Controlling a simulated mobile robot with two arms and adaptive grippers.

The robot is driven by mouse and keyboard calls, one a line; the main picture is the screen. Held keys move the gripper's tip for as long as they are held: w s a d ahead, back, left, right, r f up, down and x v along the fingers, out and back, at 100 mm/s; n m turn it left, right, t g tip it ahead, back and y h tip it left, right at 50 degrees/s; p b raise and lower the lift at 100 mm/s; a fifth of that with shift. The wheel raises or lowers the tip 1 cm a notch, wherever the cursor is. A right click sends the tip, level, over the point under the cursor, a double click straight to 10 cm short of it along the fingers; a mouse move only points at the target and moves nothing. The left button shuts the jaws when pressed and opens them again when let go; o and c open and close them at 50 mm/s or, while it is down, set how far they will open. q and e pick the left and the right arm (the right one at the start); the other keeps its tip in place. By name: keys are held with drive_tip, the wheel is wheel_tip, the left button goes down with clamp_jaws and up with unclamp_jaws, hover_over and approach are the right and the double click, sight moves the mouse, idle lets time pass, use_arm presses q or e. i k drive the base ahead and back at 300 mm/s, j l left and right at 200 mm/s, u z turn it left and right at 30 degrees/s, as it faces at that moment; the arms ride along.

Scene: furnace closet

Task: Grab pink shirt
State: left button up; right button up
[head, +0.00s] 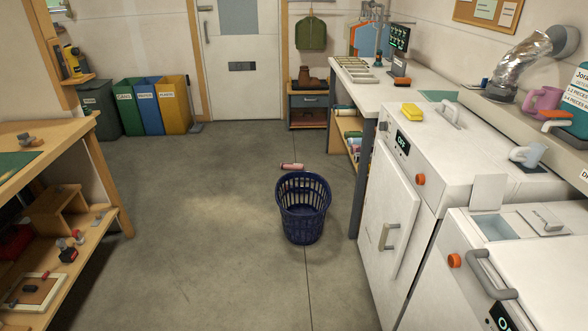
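No clearly recognisable pink shirt shows in the head view. A small pink-red item (291,166) lies on the floor just behind the dark blue laundry basket (303,222); I cannot tell whether it is cloth. The basket stands upright and I see nothing pink inside it through its slats. Neither of my grippers is in view.
White machines (455,165) and a counter (365,82) line the right side. A wooden workbench (45,140) stands on the left. Coloured bins (149,106) and a white door (240,65) are at the back. The middle floor (200,230) is clear.

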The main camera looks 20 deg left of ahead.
sight(284, 165)
drive_tip(key=i+j+u, duration=0.25)
drive_tip(key=i, duration=0.15)
drive_tip(key=i+j+u, duration=0.55)
drive_tip(key=i+u, duration=0.15)
drive_tip(key=i, duration=0.4)
drive_tip(key=i+u, duration=0.35)
drive_tip(key=i, duration=0.4)
drive_tip(key=i+l+u, duration=0.25)
drive_tip(key=i+u, duration=0.15)
drive_tip(key=i, duration=0.4)
